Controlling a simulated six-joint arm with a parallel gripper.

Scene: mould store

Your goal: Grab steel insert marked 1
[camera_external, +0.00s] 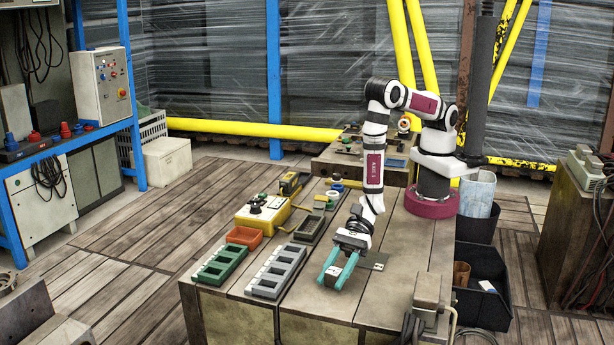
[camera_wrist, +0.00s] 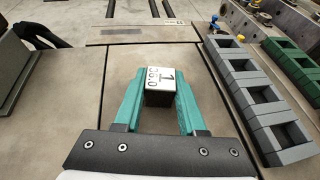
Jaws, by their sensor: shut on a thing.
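In the external view my gripper (camera_external: 338,272) points down over the front of the table, right of the grey tray.
A grey slotted tray (camera_external: 264,291) stands left of my gripper, with a green slotted tray (camera_external: 207,277) beyond it. An orange bin (camera_external: 244,237) and a yellow control box (camera_external: 262,212) stand further back. A dark flat plate (camera_external: 374,260) lies right of my gripper.

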